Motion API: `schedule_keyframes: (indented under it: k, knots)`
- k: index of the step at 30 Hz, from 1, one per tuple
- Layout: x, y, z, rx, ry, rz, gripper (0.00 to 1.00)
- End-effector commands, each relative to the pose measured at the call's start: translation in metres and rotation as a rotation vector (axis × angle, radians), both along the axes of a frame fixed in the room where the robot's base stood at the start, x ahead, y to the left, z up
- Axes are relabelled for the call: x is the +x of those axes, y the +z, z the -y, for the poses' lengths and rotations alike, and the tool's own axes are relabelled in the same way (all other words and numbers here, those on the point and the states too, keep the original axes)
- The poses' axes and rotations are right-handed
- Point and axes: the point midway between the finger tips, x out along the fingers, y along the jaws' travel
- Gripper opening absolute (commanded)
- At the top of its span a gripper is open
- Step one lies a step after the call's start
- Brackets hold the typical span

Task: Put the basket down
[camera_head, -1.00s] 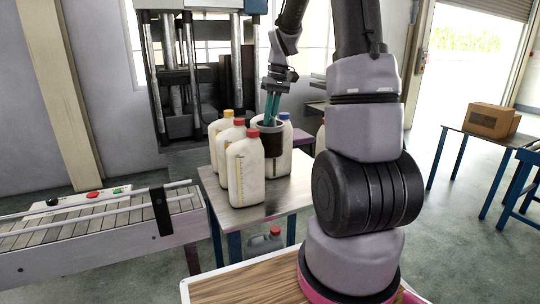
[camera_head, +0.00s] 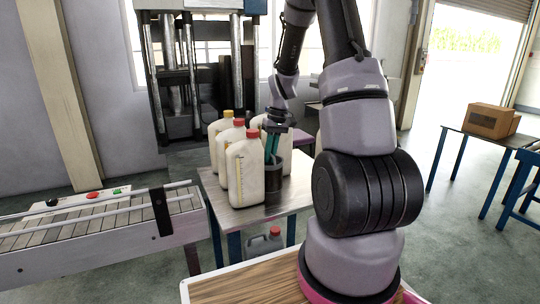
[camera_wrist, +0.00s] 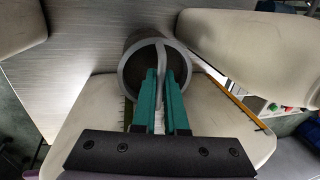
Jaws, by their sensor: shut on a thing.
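The basket (camera_head: 275,182) is a small dark round pail with a grey rim, between the front bottle and the table's right part. My gripper (camera_head: 272,150) reaches down from above, its teal fingers shut on the basket's handle. In the wrist view the fingers (camera_wrist: 160,78) pinch the thin grey handle across the mouth of the basket (camera_wrist: 128,70). The basket looks upright and very low over the metal table (camera_head: 298,190); I cannot tell whether its bottom touches.
Several cream bottles stand close by, one with a red cap (camera_head: 244,172) just left of the basket. A conveyor (camera_head: 90,225) is at left, and a grey can (camera_head: 264,243) sits below the table. Some bare tabletop shows right of the basket.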

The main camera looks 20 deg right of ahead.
Motion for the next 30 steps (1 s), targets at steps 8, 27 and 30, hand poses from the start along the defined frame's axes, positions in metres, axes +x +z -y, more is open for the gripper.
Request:
schedule_keyframes:
  k: [8, 27, 30]
  knots:
    - [0.000, -0.002, 0.000, 0.000, 0.000, 0.000, 0.40]
    - [0.002, 0.038, 0.008, -0.002, 0.000, 0.006, 0.40]
    - [0.002, 0.060, 0.012, -0.002, 0.000, 0.006, 0.40]
